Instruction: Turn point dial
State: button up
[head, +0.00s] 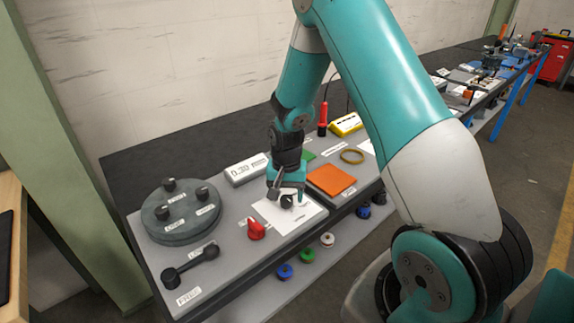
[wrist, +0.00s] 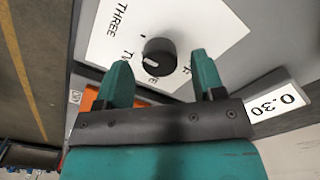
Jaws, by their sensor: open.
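The point dial (wrist: 159,56) is a small black round knob on a white label plate with the word THREE and other partly hidden words. In the head view the dial (head: 287,201) sits just below my gripper on the white plate (head: 300,218). My gripper (head: 286,192) is over the plate, pointing down. In the wrist view its two teal fingers (wrist: 161,80) are apart, with the dial seen between and beyond them. Nothing is held. I cannot tell whether either finger touches the dial.
A red knob (head: 256,229) is left of the plate. A round grey disc with black knobs (head: 180,232) and a black lever (head: 190,266) are farther left. An orange pad (head: 331,180) lies to the right. A display box (head: 246,169) reading 0.30 stands behind.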

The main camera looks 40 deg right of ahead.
aim_at(286, 198)
notch_tip(286, 198, up, 16)
jog(key=b, duration=0.1)
jog(key=shift+f, duration=0.2)
dwell(0.3)
jog(key=s+a+r+n+y, duration=0.2)
jog(key=s+a+r+n, duration=0.1)
jog(key=s+a+n, duration=0.5)
jog(key=s+a+r+n+y, duration=0.2)
jog(key=s+a+r+n, duration=0.2)
jog(key=s+a+n, duration=0.4)
jog(key=s+a, duration=0.6)
jog(key=shift+s+a+r, duration=0.15)
jog(key=shift+r, duration=0.05)
